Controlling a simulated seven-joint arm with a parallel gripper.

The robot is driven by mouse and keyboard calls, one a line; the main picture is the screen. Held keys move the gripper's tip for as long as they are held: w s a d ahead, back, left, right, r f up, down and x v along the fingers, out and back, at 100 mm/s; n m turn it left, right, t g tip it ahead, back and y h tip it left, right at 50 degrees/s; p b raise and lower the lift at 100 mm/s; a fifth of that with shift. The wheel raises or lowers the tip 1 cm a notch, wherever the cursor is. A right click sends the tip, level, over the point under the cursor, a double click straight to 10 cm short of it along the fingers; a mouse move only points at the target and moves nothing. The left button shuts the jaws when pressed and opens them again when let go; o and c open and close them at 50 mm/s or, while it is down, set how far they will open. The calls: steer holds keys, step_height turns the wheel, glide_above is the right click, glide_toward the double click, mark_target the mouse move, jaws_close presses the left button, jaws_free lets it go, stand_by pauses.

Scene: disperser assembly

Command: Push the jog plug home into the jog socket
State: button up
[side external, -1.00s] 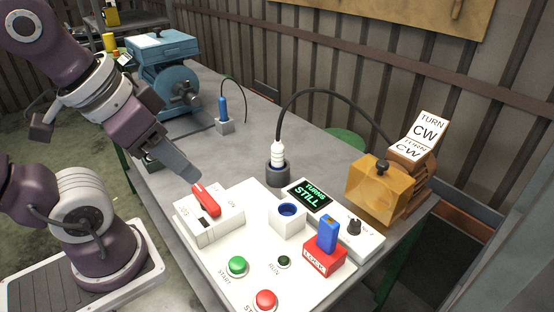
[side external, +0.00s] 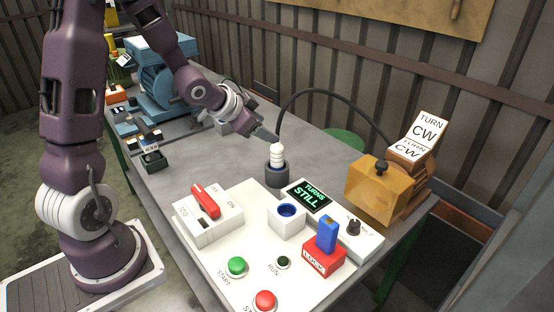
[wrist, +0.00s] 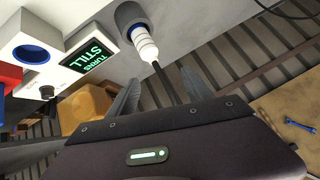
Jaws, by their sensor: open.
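A white ribbed plug (side external: 277,155) with a black cable stands upright in a dark grey round holder (side external: 277,177). The plug (wrist: 145,43) and holder (wrist: 130,14) also show in the wrist view. I take it for the jog plug. A white block with a blue-ringed round opening (side external: 288,221), perhaps the jog socket, stands in front and shows in the wrist view (wrist: 33,54). My gripper (side external: 268,136) is at the plug's top; in the wrist view my gripper (wrist: 162,70) is open, its fingers either side of the cable. I cannot tell whether they touch the plug.
A display reading STILL (side external: 307,196) stands close right of the holder. A red-handled switch (side external: 206,201), a blue key in a red block (side external: 323,259) and buttons crowd the front. A blue machine (side external: 160,75) stands behind.

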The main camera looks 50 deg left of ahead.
mark_target(285, 162)
steer(key=f+t+h, duration=0.1)
steer(key=f, duration=0.2)
steer(key=w+a+f+t+h, duration=0.1)
steer(key=f, duration=0.2)
steer(key=f+h, duration=0.1)
steer(key=f, duration=0.2)
steer(key=shift+w+a+f+t, duration=0.2)
steer(key=shift+w+f+t, duration=0.1)
steer(key=shift+w+t, duration=0.1)
steer(key=shift+t+h, duration=0.5)
steer(key=shift+t, duration=0.2)
steer(key=x, duration=0.3)
steer(key=f+x, duration=0.1)
steer(key=x, duration=0.3)
steer(key=shift+s+d, duration=0.1)
steer(key=shift+s, duration=0.1)
jaws_close()
